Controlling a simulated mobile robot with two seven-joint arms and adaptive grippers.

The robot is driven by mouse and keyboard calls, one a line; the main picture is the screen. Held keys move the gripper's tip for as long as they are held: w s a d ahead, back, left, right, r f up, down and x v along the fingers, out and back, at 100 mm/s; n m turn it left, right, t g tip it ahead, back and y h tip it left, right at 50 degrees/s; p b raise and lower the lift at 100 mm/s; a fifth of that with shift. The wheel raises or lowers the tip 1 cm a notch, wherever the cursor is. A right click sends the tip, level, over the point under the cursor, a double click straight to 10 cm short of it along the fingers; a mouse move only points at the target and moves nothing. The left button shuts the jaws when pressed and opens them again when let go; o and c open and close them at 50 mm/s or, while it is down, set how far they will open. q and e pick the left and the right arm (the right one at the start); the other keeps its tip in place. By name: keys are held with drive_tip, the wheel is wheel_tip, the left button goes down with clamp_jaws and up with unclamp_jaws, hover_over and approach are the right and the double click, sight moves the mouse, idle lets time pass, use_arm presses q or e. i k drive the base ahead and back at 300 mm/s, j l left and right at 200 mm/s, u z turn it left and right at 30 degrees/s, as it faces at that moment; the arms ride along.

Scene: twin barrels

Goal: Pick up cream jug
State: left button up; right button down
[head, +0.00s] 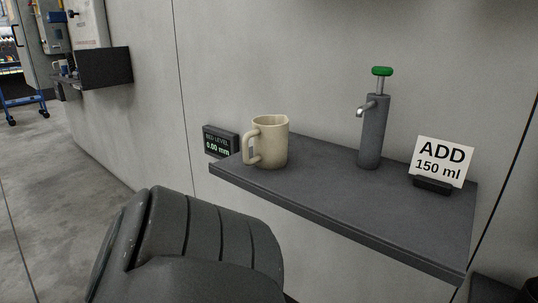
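The cream jug (273,142) stands upright near the left end of a dark grey wall shelf (330,196). Its handle (251,146) points to the left. A large dark ribbed arm part, which looks like mine, fills the lower left in front of the shelf. No gripper fingers show in the head view, and nothing is touching the jug.
A grey dispenser (373,130) with a green top stands right of the jug. A sign (442,162) reading "ADD 150 ml" stands at the shelf's right end. A small display (220,142) reading 0.00 mm is on the wall beside the shelf's left end. The shelf's front is clear.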

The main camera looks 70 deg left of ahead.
sight(269, 133)
drive_tip(key=k+j+u, duration=0.1)
drive_tip(key=u, duration=0.9)
drive_tip(key=j+u, duration=0.1)
drive_tip(key=u, duration=1.05)
drive_tip(key=j+z, duration=0.15)
drive_tip(key=z, duration=0.25)
drive_tip(key=j+z, duration=0.2)
drive_tip(key=z, duration=0.2)
drive_tip(key=j+z, duration=0.15)
drive_tip(key=z, duration=0.25)
drive_tip(key=j+z, duration=0.15)
drive_tip(key=z, duration=0.25)
drive_tip(key=k+j+z, duration=0.25)
drive_tip(key=j, duration=0.25)
drive_tip(key=k+j+z, duration=0.2)
drive_tip(key=k+j, duration=0.2)
